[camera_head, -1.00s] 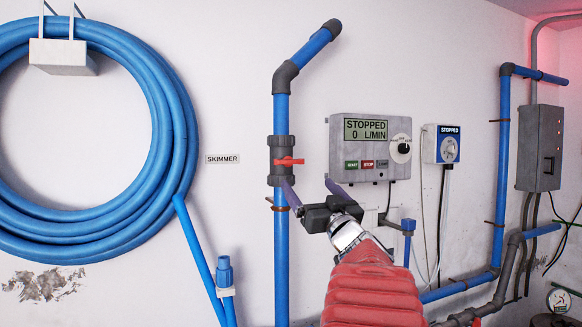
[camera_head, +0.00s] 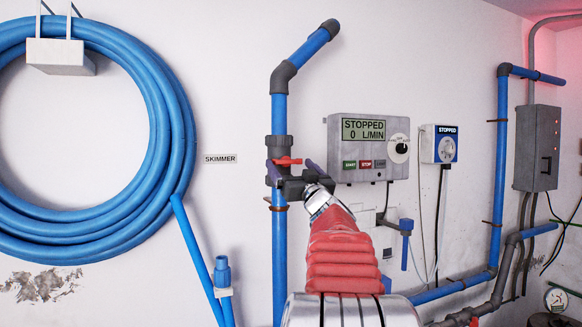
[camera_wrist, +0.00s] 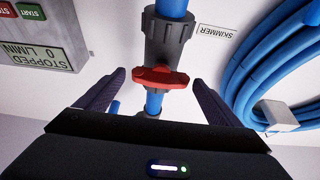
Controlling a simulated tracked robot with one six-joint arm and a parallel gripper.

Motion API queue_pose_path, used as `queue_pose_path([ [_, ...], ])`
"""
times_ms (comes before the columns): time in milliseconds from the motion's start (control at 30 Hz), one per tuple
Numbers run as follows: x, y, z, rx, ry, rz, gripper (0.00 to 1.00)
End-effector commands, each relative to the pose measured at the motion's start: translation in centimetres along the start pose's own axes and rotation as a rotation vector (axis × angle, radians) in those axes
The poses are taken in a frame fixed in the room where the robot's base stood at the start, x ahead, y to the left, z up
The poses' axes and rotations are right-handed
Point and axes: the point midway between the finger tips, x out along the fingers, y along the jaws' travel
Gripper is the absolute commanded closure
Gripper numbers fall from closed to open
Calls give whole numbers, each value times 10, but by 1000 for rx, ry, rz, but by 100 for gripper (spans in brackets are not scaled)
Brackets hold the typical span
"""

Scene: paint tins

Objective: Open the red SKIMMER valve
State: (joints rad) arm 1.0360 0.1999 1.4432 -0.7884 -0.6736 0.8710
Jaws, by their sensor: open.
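The red SKIMMER valve handle (camera_head: 284,161) lies crosswise on the grey valve body (camera_head: 279,146) of a vertical blue pipe (camera_head: 280,237). The SKIMMER label (camera_head: 220,158) is on the wall left of it. My gripper (camera_head: 294,170) is open at the valve, with a finger on either side of the handle in the head view. In the wrist view, upside down, the red handle (camera_wrist: 161,78) sits between and just beyond the open fingers (camera_wrist: 162,90). I see no clear contact. The lower part of the valve is hidden behind my gripper in the head view.
A control box (camera_head: 368,147) reading STOPPED 0 L/MIN is on the wall close to the right of my gripper. A small blue-and-white dosing unit (camera_head: 446,146) hangs farther right. A large coiled blue hose (camera_head: 175,120) hangs at left.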

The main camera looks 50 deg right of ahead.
Motion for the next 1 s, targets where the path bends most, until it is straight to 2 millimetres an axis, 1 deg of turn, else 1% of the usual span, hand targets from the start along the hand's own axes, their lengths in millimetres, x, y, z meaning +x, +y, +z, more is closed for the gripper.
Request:
queue_pose_path([
  [133,8,-1,0,1,1,-1,12],
  [433,9,0,0,1,0,0,12],
  [1000,8,0,0,1,1,1,52],
])
